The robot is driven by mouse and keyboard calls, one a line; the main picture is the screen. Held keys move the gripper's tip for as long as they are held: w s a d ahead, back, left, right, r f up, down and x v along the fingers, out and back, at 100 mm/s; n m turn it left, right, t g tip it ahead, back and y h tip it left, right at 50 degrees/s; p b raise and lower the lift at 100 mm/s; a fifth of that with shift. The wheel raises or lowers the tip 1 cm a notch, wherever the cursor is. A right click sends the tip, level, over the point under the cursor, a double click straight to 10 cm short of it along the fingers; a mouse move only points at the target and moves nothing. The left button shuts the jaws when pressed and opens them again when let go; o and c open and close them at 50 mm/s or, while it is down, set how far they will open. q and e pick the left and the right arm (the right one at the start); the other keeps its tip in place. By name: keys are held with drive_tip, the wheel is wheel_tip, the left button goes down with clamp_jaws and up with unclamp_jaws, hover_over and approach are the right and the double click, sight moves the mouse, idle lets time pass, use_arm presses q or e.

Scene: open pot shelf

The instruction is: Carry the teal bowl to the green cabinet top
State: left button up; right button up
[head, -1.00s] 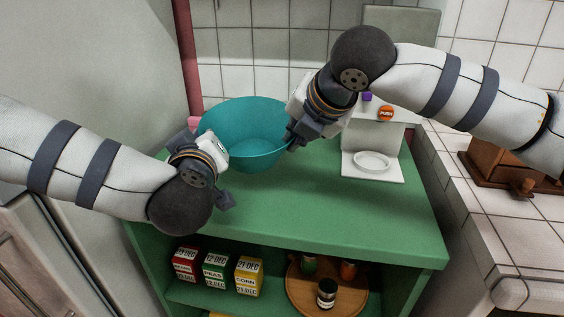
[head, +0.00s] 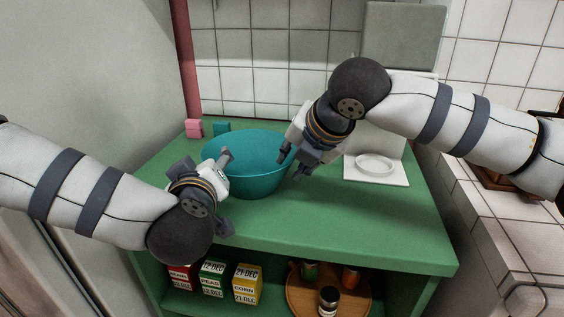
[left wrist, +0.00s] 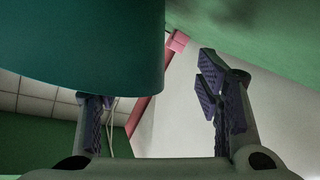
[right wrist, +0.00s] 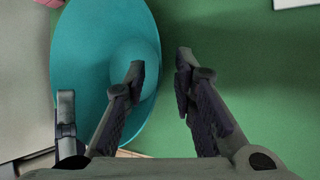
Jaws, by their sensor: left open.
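The teal bowl (head: 255,180) stands upright on the green cabinet top (head: 330,225), towards its left half. My left gripper (head: 227,192) is open at the bowl's left side. In the left wrist view the bowl (left wrist: 80,45) covers part of one finger, and the other finger stands clear of it. My right gripper (head: 290,166) is open at the bowl's right rim. In the right wrist view one finger of this gripper (right wrist: 160,85) is over the bowl (right wrist: 135,60) and the other is over green surface outside the rim. Neither gripper holds the bowl.
A pink block (head: 193,128) and a small teal block (head: 221,127) stand behind the bowl. A white stand with a dish (head: 375,165) is at the right back. Boxes (head: 246,284) and a round wooden tray (head: 297,302) with jars are on the shelf below. The front right top is clear.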

use_arm(q)
drive_tip(key=v, duration=1.1)
drive_tip(key=shift+s, duration=0.2)
use_arm(e)
drive_tip(key=o, duration=0.8)
drive_tip(key=v, duration=1.2)
